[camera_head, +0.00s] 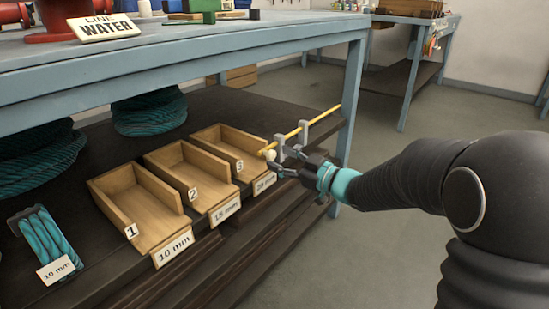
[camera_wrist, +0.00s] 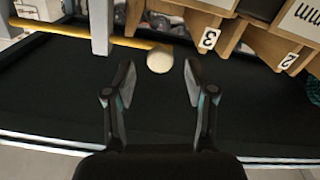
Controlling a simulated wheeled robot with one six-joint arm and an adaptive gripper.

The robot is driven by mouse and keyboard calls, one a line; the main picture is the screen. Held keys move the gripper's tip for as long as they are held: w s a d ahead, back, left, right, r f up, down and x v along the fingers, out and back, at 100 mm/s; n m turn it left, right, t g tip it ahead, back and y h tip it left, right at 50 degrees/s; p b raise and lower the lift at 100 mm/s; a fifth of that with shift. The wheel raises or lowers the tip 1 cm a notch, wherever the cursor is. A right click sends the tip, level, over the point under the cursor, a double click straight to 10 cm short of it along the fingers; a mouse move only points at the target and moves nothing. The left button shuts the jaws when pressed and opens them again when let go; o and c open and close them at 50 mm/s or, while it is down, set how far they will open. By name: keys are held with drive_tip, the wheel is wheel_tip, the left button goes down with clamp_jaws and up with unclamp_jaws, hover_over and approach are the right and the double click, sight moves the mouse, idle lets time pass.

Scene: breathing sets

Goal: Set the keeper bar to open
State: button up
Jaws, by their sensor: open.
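The keeper bar (camera_head: 318,121) is a thin yellow rod with a pale round knob (camera_wrist: 160,60) on its near-left end. It runs through two grey upright brackets (camera_head: 303,131) on the dark lower shelf, beside wooden bin 3. In the wrist view the yellow bar (camera_wrist: 75,36) stretches left from the knob, past a grey bracket (camera_wrist: 99,25). My gripper (camera_wrist: 159,82) is open and empty. Its fingertips stand on either side of and just short of the knob in the wrist view. In the head view my gripper (camera_head: 272,162) is at the knob; I cannot tell whether it touches.
Wooden bins 1 (camera_head: 137,207), 2 (camera_head: 190,171) and 3 (camera_head: 228,148) look empty and stand left of the bar. A teal rope bundle (camera_head: 47,240) tagged 10 mm lies left. The blue-grey bench (camera_head: 200,50) overhangs the shelf, with a leg (camera_head: 348,110) near the bar's far end.

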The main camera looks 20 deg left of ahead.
drive_tip(key=shift+x, duration=1.3)
drive_tip(key=shift+c, duration=0.2)
clamp_jaws()
